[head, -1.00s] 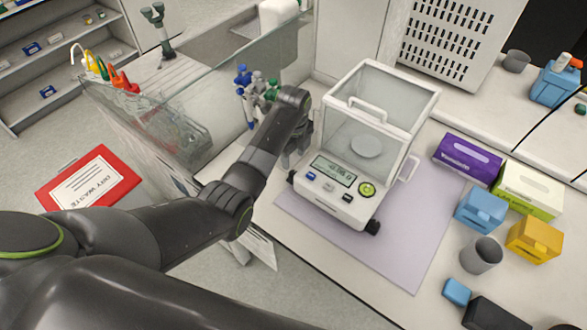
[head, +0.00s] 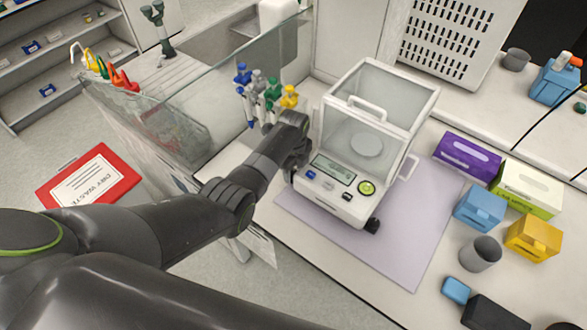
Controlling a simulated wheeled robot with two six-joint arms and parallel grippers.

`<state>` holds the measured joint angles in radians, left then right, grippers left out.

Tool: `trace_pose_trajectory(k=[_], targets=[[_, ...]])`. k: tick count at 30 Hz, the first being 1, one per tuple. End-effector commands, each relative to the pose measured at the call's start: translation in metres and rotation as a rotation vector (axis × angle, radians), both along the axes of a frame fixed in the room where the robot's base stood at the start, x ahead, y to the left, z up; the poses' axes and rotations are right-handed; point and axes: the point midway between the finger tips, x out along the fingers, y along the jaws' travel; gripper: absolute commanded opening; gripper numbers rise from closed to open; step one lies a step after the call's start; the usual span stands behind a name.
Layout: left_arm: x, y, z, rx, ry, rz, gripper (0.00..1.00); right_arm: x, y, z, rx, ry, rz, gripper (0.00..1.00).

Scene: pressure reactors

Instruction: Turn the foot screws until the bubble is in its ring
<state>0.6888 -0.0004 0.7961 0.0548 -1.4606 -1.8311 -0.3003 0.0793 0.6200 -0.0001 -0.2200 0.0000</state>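The white balance (head: 330,205) with a glass draft shield (head: 375,95) stands on a lilac mat. Its round green bubble level (head: 366,188) is at the front right of its panel; the bubble is too small to place against its ring. The right foot screw (head: 373,226) is a black knob under the front right corner. My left gripper (head: 291,168) points down at the balance's front left corner, by the left foot screw, which it mostly hides. I cannot tell whether its fingers touch the screw or how far they are open. My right gripper is out of view.
A glass partition (head: 215,85) and a rack of pipettes (head: 265,95) stand left of and behind my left gripper. Purple (head: 467,158) and green-white boxes, blue and yellow blocks, and a grey cup (head: 481,254) are to the right. The lilac mat (head: 410,255) is bare in front of the balance.

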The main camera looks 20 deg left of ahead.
Motion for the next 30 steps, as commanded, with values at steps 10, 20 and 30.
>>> trace_pose_trajectory(k=[10,20,30], targets=[[0.0,0.0,0.0003,0.0,0.0,0.002,0.05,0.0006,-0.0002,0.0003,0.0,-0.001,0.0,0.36],[0.0004,0.0,0.0007,0.0,0.0,0.13,0.05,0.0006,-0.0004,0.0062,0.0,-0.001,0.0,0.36],[0.0006,0.0002,0.0004,0.001,0.0,0.131,0.39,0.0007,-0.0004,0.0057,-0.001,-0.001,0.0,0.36]])
